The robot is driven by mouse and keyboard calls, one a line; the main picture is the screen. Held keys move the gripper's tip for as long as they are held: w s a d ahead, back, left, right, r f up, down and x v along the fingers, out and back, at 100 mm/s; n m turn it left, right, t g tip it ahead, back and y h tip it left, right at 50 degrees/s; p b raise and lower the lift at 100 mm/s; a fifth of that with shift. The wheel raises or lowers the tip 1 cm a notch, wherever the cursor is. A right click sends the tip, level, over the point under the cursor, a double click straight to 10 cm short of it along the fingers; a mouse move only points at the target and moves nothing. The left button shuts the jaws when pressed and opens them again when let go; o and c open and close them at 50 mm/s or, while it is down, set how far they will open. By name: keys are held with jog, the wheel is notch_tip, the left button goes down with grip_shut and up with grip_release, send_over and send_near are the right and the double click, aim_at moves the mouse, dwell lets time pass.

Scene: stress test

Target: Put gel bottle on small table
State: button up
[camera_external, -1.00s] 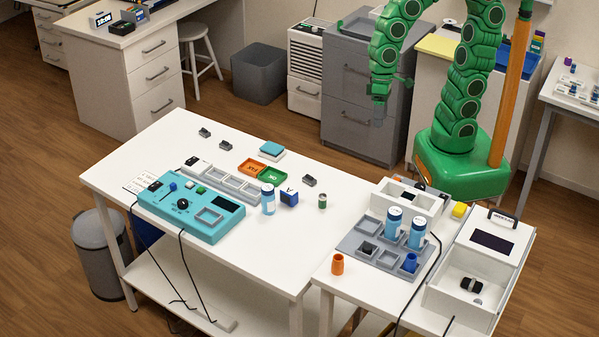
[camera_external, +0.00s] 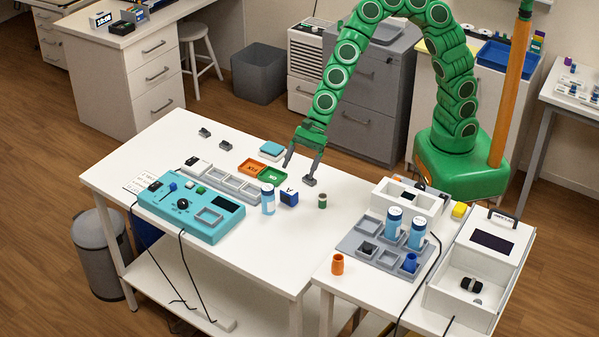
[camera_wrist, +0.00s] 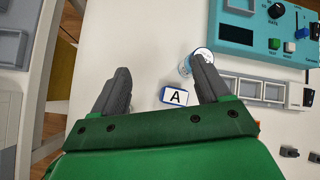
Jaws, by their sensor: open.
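In the wrist view the bottle (camera_wrist: 186,66) is partly hidden behind my right finger, and the A block (camera_wrist: 174,97) lies between and below the fingers. Two similar bottles (camera_external: 394,221) (camera_external: 417,233) stand in the grey tray on the small white table (camera_external: 345,312) at right. Which bottle is the gel is too small to read. My gripper (camera_external: 301,172) is open and empty above the large table, behind the A block.
A teal control panel (camera_external: 190,225) and grey compartments (camera_external: 225,180) lie left of the bottle. A small green-brown cylinder (camera_external: 322,201) stands to its right. The grey tray (camera_external: 352,243), an orange cup (camera_external: 337,264) and a white box (camera_external: 455,295) crowd the small table.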

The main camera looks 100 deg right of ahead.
aim_at(263, 203)
jog(key=shift+w+d+f+m+t+h, duration=0.2)
jog(key=shift+w+f+m, duration=0.9)
jog(key=shift+w+f, duration=0.75)
jog(key=shift+w+d+f+m+t+h, duration=0.1)
jog(key=shift+w+f+m+t+h, duration=0.2)
jog(key=shift+w+f+m, duration=1.4)
jog(key=shift+w+d+f+m+t+h, duration=0.1)
jog(key=shift+w+f+m+t, duration=0.3)
jog(key=shift+w+f, duration=1.55)
jog(key=shift+a+f, duration=0.2)
jog(key=shift+f, duration=0.6)
jog(key=shift+c, duration=0.2)
jog(key=c, duration=1.2)
jog(key=shift+r, duration=0.15)
